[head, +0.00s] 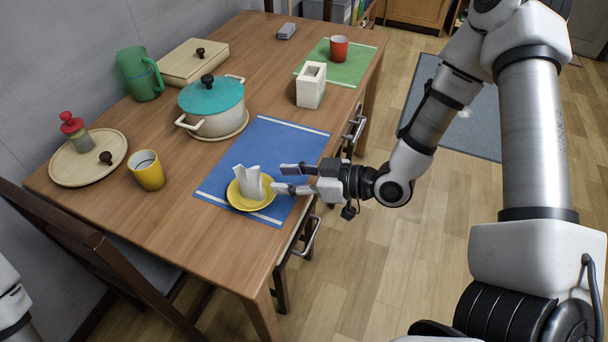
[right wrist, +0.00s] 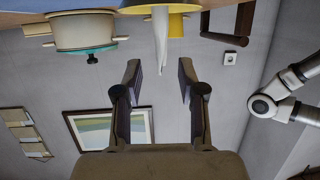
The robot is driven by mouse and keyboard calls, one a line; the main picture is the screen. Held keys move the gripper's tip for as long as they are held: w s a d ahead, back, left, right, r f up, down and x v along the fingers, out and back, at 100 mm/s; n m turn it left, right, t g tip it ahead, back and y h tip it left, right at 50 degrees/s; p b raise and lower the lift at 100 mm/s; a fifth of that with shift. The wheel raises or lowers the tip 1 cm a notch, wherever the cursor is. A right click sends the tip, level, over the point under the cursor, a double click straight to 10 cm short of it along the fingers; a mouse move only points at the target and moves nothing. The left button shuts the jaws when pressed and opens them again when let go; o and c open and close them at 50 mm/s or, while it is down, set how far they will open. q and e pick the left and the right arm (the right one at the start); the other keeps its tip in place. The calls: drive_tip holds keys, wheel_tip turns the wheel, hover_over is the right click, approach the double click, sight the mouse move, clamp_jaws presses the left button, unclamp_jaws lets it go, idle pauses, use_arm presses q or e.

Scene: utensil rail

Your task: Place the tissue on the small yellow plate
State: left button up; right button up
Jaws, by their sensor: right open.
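The white tissue (head: 249,182) stands upright, folded with pointed tips, on the small yellow plate (head: 240,203). The plate lies on the blue placemat (head: 290,145) near the table's front edge. My right gripper (head: 284,179) is open and empty just right of the tissue, its fingers pointing at it. In the right wrist view, which is upside down, the tissue (right wrist: 161,35) shows between and beyond the open fingers (right wrist: 160,76), with the yellow plate (right wrist: 178,8) at the top edge. The tissue looks apart from both fingers. My left gripper is out of view.
A teal-lidded pot (head: 213,105) stands behind the placemat, and a yellow cup (head: 146,170) stands left of the plate. A white tissue box (head: 311,86) and a red cup (head: 339,48) on a green mat (head: 350,68) are farther back. A dark chair (head: 95,245) stands at left.

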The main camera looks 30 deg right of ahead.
drive_tip(key=s+d+f+m+g+h, duration=0.1)
drive_tip(key=s+f+m+g+h, duration=0.2)
drive_tip(key=s+f, duration=0.4)
drive_tip(key=s+d+f+m+g+h+p, duration=0.1)
drive_tip(key=s+d+f+m+g+h, duration=0.1)
drive_tip(key=s+f, duration=0.5)
drive_tip(key=s+d+f+m+g+h, duration=0.1)
drive_tip(key=s+f+m+g+h, duration=0.3)
drive_tip(key=s+f, duration=0.3)
wheel_tip(320, 180, down, 3)
drive_tip(key=shift+s+d+r+g+h, duration=0.2)
drive_tip(key=shift+s+d+g+h, duration=0.25)
drive_tip(key=shift+g, duration=0.35)
wheel_tip(320, 180, up, 7)
drive_tip(key=p, duration=0.7)
drive_tip(key=shift+a, duration=0.2)
drive_tip(key=shift+w+f, duration=0.1)
drive_tip(key=shift+w, duration=0.05)
